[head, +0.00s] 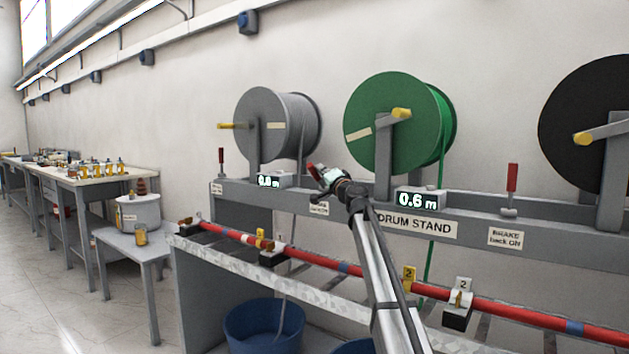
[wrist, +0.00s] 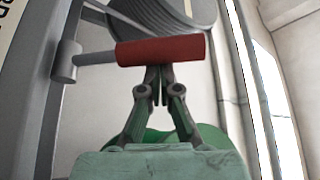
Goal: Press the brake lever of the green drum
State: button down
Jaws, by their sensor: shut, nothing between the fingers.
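The green drum (head: 392,125) hangs on the drum stand (head: 470,228), with a yellow-tipped crank on its face. A brake lever with a red handle (head: 314,169) stands at the left of the green drum, partly behind my gripper (head: 322,181). In the wrist view this red handle (wrist: 162,50) lies across the picture, joined by a thin rod to a grey pivot (wrist: 68,62). My gripper (wrist: 157,72) is shut and empty. Its fingertips are right at the handle's side; I cannot tell whether they touch it. Part of the green drum shows below the fingers.
A grey drum (head: 272,125) and a black drum (head: 590,125) flank the green one. Other red levers (head: 221,161) (head: 512,180) stand on the rail. Displays (head: 417,200) sit below the drums. A red cable (head: 350,270) runs along the bench in front.

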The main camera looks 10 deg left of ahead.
jog(key=shift+s+a+f+b, duration=0.4)
jog(key=shift+s+f+b, duration=0.35)
jog(key=shift+b, duration=0.45)
jog(key=shift+s+f, duration=0.1)
jog(key=shift+f, duration=0.05)
